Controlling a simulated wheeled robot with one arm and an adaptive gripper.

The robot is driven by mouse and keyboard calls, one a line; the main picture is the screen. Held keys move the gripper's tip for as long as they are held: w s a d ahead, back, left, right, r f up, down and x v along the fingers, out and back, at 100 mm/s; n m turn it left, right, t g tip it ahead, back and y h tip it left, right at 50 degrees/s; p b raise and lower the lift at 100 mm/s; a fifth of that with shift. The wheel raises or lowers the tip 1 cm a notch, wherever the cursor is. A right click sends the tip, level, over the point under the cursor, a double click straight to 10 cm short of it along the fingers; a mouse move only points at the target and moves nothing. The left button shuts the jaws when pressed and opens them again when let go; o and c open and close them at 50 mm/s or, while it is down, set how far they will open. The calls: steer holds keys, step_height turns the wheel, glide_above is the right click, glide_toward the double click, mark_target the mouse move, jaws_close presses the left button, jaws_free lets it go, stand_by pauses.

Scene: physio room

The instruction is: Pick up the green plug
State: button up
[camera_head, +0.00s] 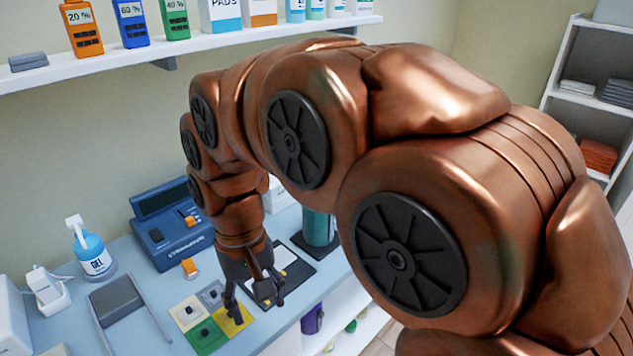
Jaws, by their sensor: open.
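I cannot make out a green plug for certain. A green square (203,345) with a small dark piece on it lies on the blue counter, at the front of a group of coloured squares. My gripper (255,303) is open and points down, over the yellow square (236,326) and the edge of a black board (300,273). It is to the right of the green square. One finger hides part of the yellow square; I see nothing held between the fingers. My arm hides much of the counter's right side.
A blue device (170,236) with an orange plug (190,219) stands behind the squares, and another orange piece (190,267) lies before it. A gel bottle (92,252), a grey holder (116,299) and a green cylinder (319,230) stand nearby. A bottle shelf (110,61) runs above.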

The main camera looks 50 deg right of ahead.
steer(key=w+d+r+m+t+y, duration=0.1)
steer(key=w+d+r+m, duration=0.35)
steer(key=w+d, duration=0.45)
steer(key=w+d+r+m, duration=0.4)
steer(key=w+d+m, duration=0.2)
steer(key=d, duration=0.5)
steer(key=d+m, duration=0.1)
steer(key=d, duration=0.2)
steer(key=d+m, duration=0.2)
steer(key=d, duration=0.2)
steer(key=d+r+m, duration=0.1)
steer(key=d, duration=0.2)
steer(key=shift+w+d+t, duration=0.15)
steer(key=shift+t, duration=0.15)
steer(key=shift+f, duration=1.4)
steer(key=shift+f+p, duration=0.8)
steer(key=shift+f, duration=0.6)
steer(key=shift+a+f, duration=0.25)
steer(key=shift+f, duration=0.9)
steer(key=c, duration=0.9)
steer(key=shift+c, duration=0.2)
